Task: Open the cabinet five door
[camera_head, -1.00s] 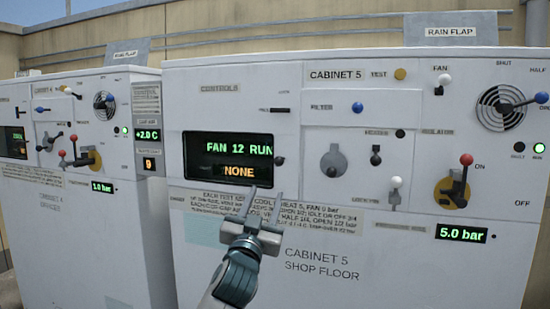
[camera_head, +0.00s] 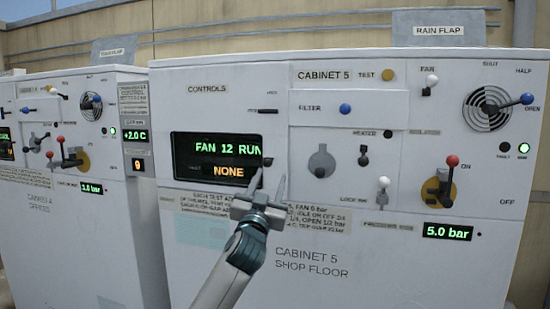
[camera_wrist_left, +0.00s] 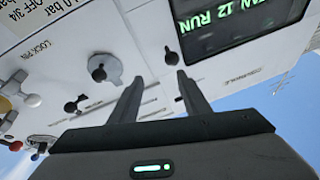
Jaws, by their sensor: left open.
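Cabinet 5 (camera_head: 420,270) is the large white cabinet filling the middle and right of the head view. Its front carries a panel marked Controls (camera_head: 218,105) with a dark display (camera_head: 218,158) reading "FAN 12 RUN" and "NONE". The panel looks flush with the front. A small black knob (camera_head: 267,162) sits by the display's right edge; it also shows in the left wrist view (camera_wrist_left: 171,57). My left gripper (camera_head: 269,174) is open and empty, its fingertips close below this knob. In the left wrist view the fingertips (camera_wrist_left: 160,76) point toward it; contact cannot be told.
Right of the panel are a keyed round plate (camera_head: 321,161), a white-tipped lock pin lever (camera_head: 383,184), a red-tipped lever (camera_head: 450,165) and a blue-tipped fan lever (camera_head: 525,99). A pressure display (camera_head: 447,232) reads 5.0 bar. A similar cabinet (camera_head: 70,240) stands at left.

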